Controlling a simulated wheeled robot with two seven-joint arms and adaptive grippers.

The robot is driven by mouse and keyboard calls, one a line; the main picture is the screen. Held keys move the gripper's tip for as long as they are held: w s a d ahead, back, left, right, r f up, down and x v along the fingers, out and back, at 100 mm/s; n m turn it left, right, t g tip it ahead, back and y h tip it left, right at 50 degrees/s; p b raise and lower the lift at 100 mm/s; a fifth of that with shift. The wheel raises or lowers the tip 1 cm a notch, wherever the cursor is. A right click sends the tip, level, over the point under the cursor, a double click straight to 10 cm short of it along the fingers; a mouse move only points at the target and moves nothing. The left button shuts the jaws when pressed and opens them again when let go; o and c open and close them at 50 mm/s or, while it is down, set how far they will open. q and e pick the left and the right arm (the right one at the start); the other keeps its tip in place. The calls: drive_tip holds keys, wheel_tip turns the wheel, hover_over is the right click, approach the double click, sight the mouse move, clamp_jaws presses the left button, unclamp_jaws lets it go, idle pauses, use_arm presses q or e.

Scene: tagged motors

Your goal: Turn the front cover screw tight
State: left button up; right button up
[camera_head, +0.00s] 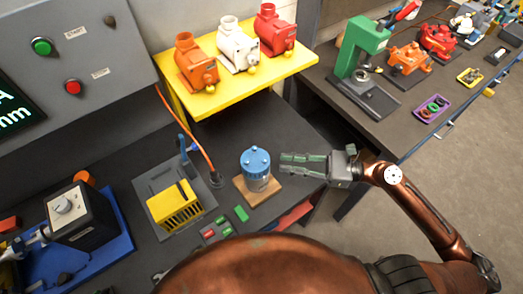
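A motor with a blue cover (256,160) and a greyish body stands upright on a wooden block (266,190) on the dark bench. Several small screw heads show on top of the cover; which one is the front screw, and how tight any is, cannot be told. My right gripper (283,163) is just right of the motor, level with its top in the picture. Its two fingers point left, with a narrow gap and nothing between them. It appears apart from the motor. My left gripper is not in view.
A yellow shelf (225,99) holds red, white and orange motors behind. Left of the motor are a grey fixture with a yellow slotted block (175,206) and an orange cable. Small red and green pieces (241,213) lie in front. A green press (363,48) stands back right.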

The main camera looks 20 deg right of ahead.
sight(267, 161)
drive_tip(key=shift+w+a+r, duration=0.1)
drive_tip(key=shift+w+a, duration=0.05)
drive_tip(key=shift+a, duration=0.3)
drive_tip(key=x, duration=0.2)
drive_tip(key=shift+w+a, duration=0.1)
drive_tip(key=shift+a, duration=0.2)
drive_tip(key=x, duration=0.3)
drive_tip(key=shift+w+a, duration=0.1)
drive_tip(key=shift+a, duration=0.1)
drive_tip(key=shift+w+a, duration=0.1)
drive_tip(key=shift+a, duration=0.15)
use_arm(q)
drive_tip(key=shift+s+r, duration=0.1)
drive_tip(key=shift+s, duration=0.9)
use_arm(e)
clamp_jaws()
